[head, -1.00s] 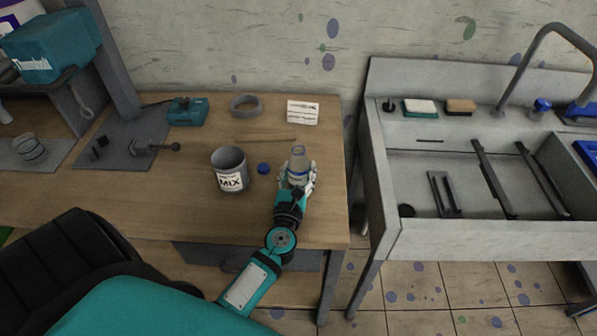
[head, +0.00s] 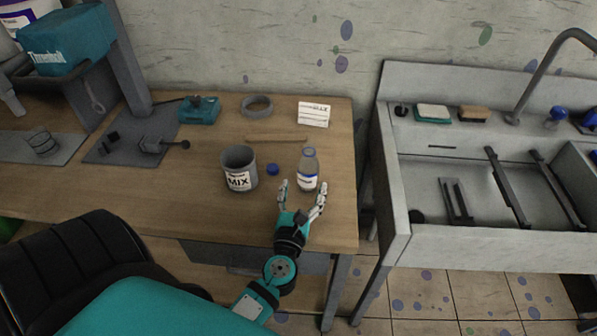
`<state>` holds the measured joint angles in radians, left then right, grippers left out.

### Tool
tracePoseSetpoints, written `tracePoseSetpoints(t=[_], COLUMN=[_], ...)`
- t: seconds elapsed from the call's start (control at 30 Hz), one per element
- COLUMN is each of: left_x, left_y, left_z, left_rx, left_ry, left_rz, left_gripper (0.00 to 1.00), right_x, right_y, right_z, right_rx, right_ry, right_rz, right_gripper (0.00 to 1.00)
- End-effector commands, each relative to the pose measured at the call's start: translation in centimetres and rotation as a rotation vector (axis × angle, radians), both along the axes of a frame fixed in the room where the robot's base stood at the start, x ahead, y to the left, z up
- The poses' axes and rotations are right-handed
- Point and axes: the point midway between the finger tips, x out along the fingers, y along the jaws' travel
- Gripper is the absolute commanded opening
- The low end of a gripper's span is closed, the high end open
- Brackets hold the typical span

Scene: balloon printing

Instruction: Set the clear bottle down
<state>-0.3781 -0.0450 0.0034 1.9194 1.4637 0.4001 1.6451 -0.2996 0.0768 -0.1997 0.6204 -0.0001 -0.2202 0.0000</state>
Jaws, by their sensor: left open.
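The clear bottle (head: 308,170) has a white label with blue on it and stands upright on the wooden table (head: 215,215), near its right end. It has no cap on its mouth. My left gripper (head: 303,190) is open just in front of the bottle, its fingers spread on the near side. I cannot tell whether a finger still touches the bottle. A blue cap (head: 272,169) lies on the table to the left of the bottle. My right gripper is not in view.
A grey MIX cup (head: 239,168) stands left of the cap. A thin wooden stick (head: 276,139), a grey tape ring (head: 257,105), a white card (head: 314,114) and a teal device (head: 199,110) lie behind. A sink (head: 430,240) is at the right, a black chair (head: 75,265) at lower left.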

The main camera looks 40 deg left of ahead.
Motion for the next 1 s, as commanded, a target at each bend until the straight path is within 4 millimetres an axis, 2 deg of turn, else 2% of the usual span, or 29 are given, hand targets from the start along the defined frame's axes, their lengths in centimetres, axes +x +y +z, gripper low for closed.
tracePoseSetpoints(t=[0.1, 0.33, 1.0], left_x=[-2.4, -4.9, -5.3], left_y=[-1.1, -2.2, -2.4], left_z=[-0.4, -0.2, 0.0], left_rx=[0.0, 0.001, 0.001], left_ry=[0.002, 0.0, -0.001], left_rz=[-0.001, 0.0, 0.0], left_gripper=[0.73, 0.73, 0.73], right_x=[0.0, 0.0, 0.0], right_y=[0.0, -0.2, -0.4], right_z=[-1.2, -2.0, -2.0], right_rx=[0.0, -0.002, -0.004], right_ry=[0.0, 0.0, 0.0], right_rz=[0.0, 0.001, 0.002], right_gripper=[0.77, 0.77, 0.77])
